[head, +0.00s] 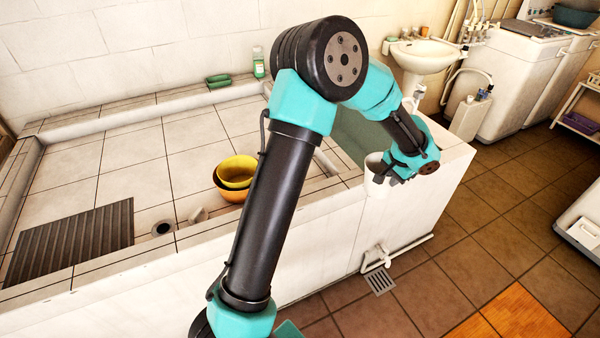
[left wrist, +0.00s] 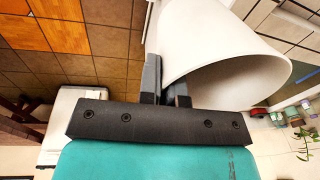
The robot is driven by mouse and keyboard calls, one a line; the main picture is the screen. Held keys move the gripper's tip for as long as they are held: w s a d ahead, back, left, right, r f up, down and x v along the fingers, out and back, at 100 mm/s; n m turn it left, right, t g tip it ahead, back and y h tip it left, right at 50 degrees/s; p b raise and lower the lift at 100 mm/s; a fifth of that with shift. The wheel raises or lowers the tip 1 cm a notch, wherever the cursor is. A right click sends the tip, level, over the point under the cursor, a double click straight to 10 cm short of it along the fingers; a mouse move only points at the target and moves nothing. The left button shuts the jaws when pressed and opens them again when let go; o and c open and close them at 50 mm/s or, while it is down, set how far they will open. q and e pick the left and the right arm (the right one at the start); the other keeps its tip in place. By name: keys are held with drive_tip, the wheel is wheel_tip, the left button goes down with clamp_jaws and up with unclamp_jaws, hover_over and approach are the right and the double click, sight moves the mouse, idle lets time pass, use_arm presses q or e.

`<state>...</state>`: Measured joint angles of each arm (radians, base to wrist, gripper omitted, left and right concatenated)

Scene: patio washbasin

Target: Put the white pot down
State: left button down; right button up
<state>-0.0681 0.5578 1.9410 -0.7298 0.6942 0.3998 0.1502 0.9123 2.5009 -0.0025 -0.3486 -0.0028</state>
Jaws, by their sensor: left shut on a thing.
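The white pot (head: 374,175) is at the tiled basin's right-hand front corner in the head view, partly behind my left gripper (head: 385,177). In the left wrist view the pot (left wrist: 225,50) fills the upper right, with its open mouth facing right and its wall between the fingers. My left gripper (left wrist: 166,85) is shut on the pot's wall. I cannot tell whether the pot's base touches the ledge. My right gripper is not in view.
The tiled basin (head: 100,165) holds stacked yellow and orange bowls (head: 236,172) and a dark ribbed mat (head: 75,240). Green sponges (head: 218,80) and a bottle (head: 259,62) stand along the back. A white sink (head: 424,55) is behind. Open floor lies to the right.

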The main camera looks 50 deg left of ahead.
use_arm(q)
drive_tip(key=s+a+f+n, duration=0.1)
drive_tip(key=s+a+n, duration=0.1)
drive_tip(key=a, duration=3.1)
drive_tip(key=shift+s+f+n, duration=0.15)
drive_tip(key=shift+s+n, duration=0.25)
drive_tip(key=shift+s, duration=0.3)
drive_tip(key=shift+f, duration=0.1)
wheel_tip(320, 180, down, 6)
drive_tip(key=shift+f, duration=0.15)
drive_tip(key=shift+f, duration=1.75)
drive_tip(key=shift+f, duration=0.1)
